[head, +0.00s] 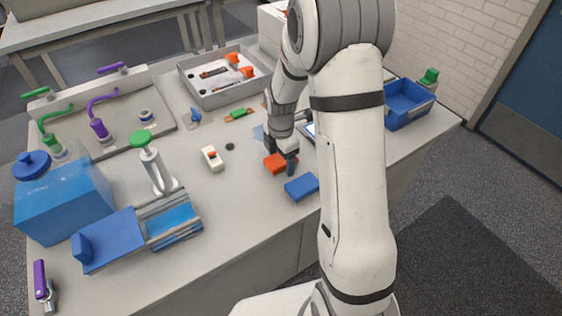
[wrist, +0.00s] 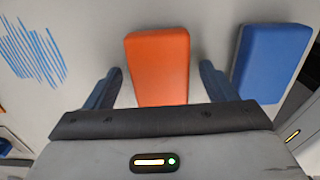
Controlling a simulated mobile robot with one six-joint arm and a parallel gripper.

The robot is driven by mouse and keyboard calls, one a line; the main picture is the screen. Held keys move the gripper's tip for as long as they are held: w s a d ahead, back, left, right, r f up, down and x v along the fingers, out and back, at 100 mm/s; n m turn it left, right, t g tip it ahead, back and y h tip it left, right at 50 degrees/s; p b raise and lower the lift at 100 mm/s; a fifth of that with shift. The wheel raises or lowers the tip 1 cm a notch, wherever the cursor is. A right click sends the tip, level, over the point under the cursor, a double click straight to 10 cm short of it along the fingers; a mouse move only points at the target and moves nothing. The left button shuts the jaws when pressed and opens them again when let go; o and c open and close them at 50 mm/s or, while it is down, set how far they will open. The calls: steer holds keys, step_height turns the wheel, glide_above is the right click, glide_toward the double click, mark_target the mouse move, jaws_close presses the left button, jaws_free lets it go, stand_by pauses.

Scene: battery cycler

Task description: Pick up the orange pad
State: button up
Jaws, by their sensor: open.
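The orange pad (head: 274,163) lies on the white bench top, to the left of a blue pad (head: 301,187). In the wrist view the orange pad (wrist: 158,65) is a rounded block between the two dark fingers of my gripper (wrist: 160,88). The fingers are open, with a gap on each side of the pad. In the head view my gripper (head: 284,164) is low over the orange pad, and part of the pad is hidden behind it. The blue pad (wrist: 272,62) is just outside the right finger in the wrist view.
A white switch box (head: 212,158) and a green block (head: 239,114) are to the left and behind. A grey tray (head: 193,97) with orange-handled items stands at the back. A blue bin (head: 408,104) is at the right. The bench's front edge is close to the blue pad.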

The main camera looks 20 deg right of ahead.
mark_target(281, 159)
steer(key=c, duration=1.1)
steer(key=shift+r, duration=0.1)
step_height(281, 159, up, 10)
steer(key=shift+p, duration=0.35)
steer(key=o, duration=0.4)
steer(key=shift+c, duration=1.3)
steer(key=shift+s, duration=0.1)
